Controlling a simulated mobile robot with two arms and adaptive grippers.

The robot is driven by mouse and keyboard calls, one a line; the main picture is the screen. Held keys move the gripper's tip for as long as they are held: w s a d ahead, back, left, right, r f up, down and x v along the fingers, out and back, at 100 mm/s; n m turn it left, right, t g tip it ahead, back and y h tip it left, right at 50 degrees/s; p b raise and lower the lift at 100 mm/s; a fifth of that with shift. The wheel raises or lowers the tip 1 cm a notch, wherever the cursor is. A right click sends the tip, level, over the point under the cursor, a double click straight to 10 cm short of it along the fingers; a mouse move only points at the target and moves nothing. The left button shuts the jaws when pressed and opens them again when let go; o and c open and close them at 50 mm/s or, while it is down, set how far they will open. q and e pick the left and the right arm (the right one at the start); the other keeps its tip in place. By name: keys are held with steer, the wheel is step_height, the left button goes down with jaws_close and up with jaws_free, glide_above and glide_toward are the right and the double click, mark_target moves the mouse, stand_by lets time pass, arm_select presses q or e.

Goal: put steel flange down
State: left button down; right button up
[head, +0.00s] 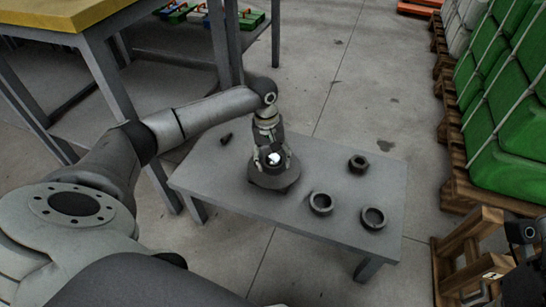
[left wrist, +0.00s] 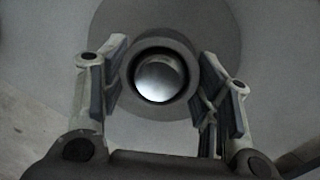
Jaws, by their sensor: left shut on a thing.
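The steel flange (head: 259,180) is a dark round disc with a raised hub, at the middle of the grey table (head: 229,198). My left gripper (head: 272,158) points down over it and is shut on its hub. In the left wrist view the flange (left wrist: 215,30) shows as a wide disc behind the ring-shaped hub, with a finger of my left gripper (left wrist: 160,85) on each side. The flange is level and at or very near the tabletop; I cannot tell whether it touches. Part of my right arm shows at the lower right edge; its fingers are not clear.
Two dark rings (head: 321,203) (head: 374,218) and a nut (head: 358,163) lie on the table to the right. A small dark bolt-like part (head: 226,138) lies at the back left. A yellow-topped bench (head: 55,14) stands behind left. Green containers (head: 510,140) on pallets stand right.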

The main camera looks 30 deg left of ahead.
arm_select(q)
steer(key=shift+c, duration=2.4)
jaws_free()
steer(key=shift+f, duration=0.3)
steer(key=shift+r, duration=0.1)
steer(key=shift+r, duration=0.1)
